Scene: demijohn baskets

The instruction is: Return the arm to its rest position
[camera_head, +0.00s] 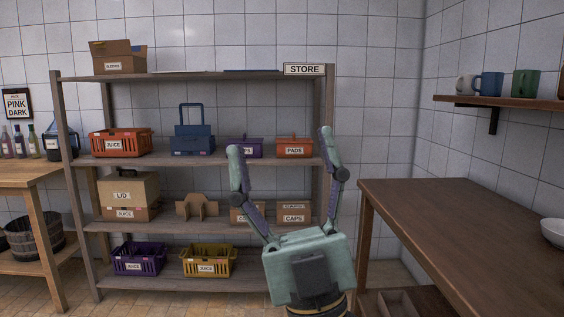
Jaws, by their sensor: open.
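My gripper (281,151) stands upright in the lower middle of the head view, its two green fingers spread wide and pointing up. Nothing is between the fingertips. In the picture it overlaps the right part of a wooden shelf unit (180,160) with a STORE sign (304,69). The fingers partly hide a purple bin (246,148) and cardboard boxes labelled CAPS (294,213). A red bin labelled PADS (294,147) shows between the fingers. Most of my arm is out of view below the gripper.
The shelves hold an orange basket (121,142), a blue carrier (192,142), a LID box (128,190), and purple (139,259) and yellow (208,261) baskets. A dark wooden table (450,230) stands at right under a mug shelf (500,102). A lighter table (30,174) stands at left.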

